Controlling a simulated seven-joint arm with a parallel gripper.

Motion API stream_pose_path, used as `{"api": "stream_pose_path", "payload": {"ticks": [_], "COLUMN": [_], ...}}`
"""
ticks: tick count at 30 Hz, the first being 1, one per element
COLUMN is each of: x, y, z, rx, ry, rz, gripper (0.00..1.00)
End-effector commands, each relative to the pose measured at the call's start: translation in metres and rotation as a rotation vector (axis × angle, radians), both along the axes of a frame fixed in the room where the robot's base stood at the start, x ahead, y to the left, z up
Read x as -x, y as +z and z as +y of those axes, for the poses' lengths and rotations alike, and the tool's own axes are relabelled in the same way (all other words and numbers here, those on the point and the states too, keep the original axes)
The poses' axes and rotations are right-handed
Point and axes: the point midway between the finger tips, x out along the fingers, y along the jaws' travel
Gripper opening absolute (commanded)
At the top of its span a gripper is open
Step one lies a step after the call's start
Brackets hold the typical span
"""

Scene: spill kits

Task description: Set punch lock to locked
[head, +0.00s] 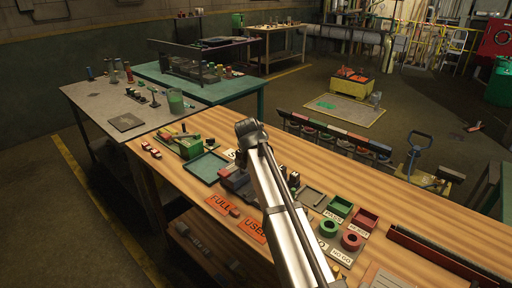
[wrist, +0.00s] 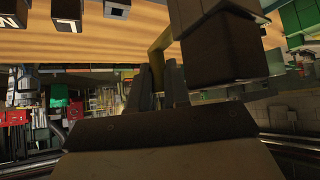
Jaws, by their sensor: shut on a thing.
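In the wrist view my gripper (wrist: 160,84) has its two grey fingers close together at a yellow bent bar (wrist: 161,39), shut on it. The bar may be the punch lock; I cannot read its setting. A dark block (wrist: 218,48) with a pale upper part is right beside the bar and is probably part of the punch. In the head view a dark grey device (head: 235,181), likely the punch, stands on the wooden bench (head: 180,180). My arm crosses in front of it and hides part of it, along with my fingertips.
Orange signs "FULL" (head: 222,206) and "USED" (head: 254,231) lie in front of the device. A teal tray (head: 208,166) and a green machine (head: 186,146) are to its left.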

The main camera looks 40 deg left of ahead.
Motion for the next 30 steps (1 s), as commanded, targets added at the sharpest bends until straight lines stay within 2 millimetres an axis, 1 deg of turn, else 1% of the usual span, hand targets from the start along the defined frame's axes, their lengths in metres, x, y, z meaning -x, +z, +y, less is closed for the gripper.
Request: {"api": "stream_pose_path", "payload": {"ticks": [13,14,21,30], "x": [0.0001,0.0001,0.0002,0.0017], "y": [0.0001,0.0001,-0.0001,0.0016], "z": [0.0011,0.0011,0.0009,-0.0005], "rx": [0.000,0.000,0.000,0.000], "ry": [0.011,0.011,0.011,0.010], "rz": [0.000,0.000,0.000,0.000], "gripper": [0.00,0.18,0.40,0.40]}}
